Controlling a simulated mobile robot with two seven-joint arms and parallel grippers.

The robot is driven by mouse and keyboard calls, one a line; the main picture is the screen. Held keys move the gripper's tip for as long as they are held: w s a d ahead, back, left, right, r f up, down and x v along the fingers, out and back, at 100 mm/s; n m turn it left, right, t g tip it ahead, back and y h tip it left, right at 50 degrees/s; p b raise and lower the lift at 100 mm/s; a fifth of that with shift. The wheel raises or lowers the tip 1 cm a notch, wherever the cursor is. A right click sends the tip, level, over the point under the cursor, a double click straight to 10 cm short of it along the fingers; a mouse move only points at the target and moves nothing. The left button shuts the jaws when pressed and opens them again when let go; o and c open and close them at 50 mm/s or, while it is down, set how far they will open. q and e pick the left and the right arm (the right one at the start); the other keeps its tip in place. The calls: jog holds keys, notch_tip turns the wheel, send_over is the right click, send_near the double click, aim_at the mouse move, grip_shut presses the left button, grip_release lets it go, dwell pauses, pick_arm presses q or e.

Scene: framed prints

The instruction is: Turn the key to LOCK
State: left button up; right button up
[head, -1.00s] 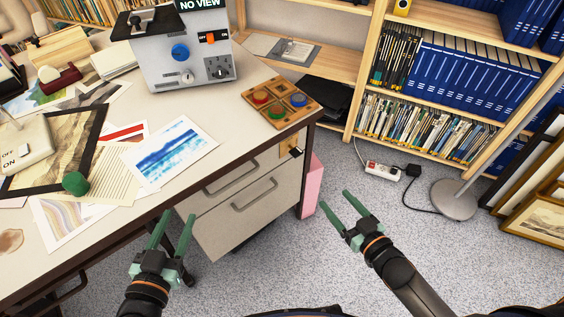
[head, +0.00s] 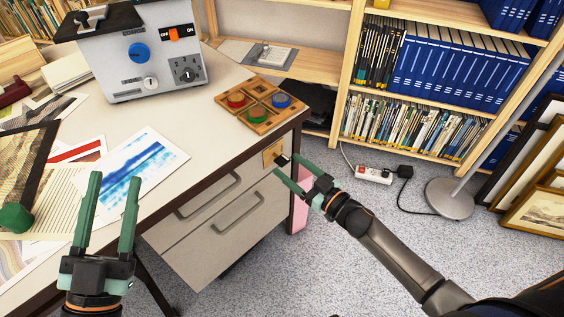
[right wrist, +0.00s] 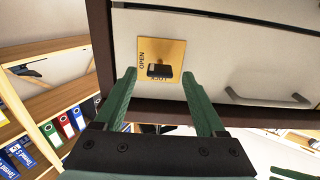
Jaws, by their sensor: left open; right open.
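The dark key (right wrist: 160,71) sits in a square brass plate (right wrist: 174,49) on the desk's drawer front. In the right wrist view the plate reads OPEN at its left and LOCK, partly hidden by the key, at its lower edge. The brass plate also shows in the head view (head: 270,153), at the top right of the drawers. My right gripper (head: 284,163) is open in front of the plate. In its wrist view the fingertips (right wrist: 159,74) stand on either side of the key, apart from it. My left gripper (head: 114,178) is open and empty over the desk's front edge.
A wooden board (head: 247,113) with coloured buttons lies at the desk corner above the plate. A grey control box (head: 150,75) and loose prints (head: 135,170) are on the desk. Drawer handles (head: 240,204) stick out below.

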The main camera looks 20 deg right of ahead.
aim_at(286, 164)
pick_arm(q)
jog(key=shift+s+d+r+m+t+h+b, duration=0.15)
jog(key=shift+s+r+m+h, duration=0.35)
jog(key=shift+r, duration=0.25)
jog(key=shift+s+r+m+t+h+b, duration=0.1)
jog(key=shift+s+r+m+h, duration=0.3)
jog(key=shift+r+h, duration=0.3)
jog(key=shift+s+d+r+m+t+h+b, duration=0.15)
jog(key=shift+s+r+m+h, duration=0.3)
jog(key=shift+r, duration=0.35)
pick_arm(e)
jog(key=shift+x, duration=1.85)
grip_shut()
